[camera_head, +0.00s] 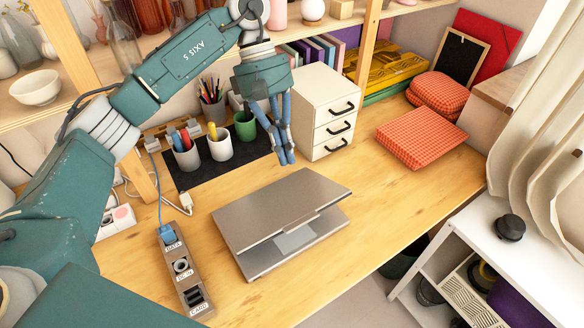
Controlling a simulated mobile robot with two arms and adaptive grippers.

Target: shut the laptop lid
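The laptop (282,222) is a grey metal one on the wooden desk, in the middle of the head view. Its lid (276,207) is tilted low over the base, partly closed, with a gap along the front right side where the base and touchpad (296,240) show. My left gripper (287,158) hangs above and behind the laptop, pointing down, apart from the lid. Its blue fingers look close together with nothing clearly between them; how far they are open is hard to tell. My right gripper is not in view.
A white drawer unit (325,112) stands behind the laptop. Cups (219,146) with pens sit on a dark mat at the back left. A socket strip (184,269) lies left of the laptop. Red checked boxes (421,138) are at the right. Bare desk surrounds the laptop's front.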

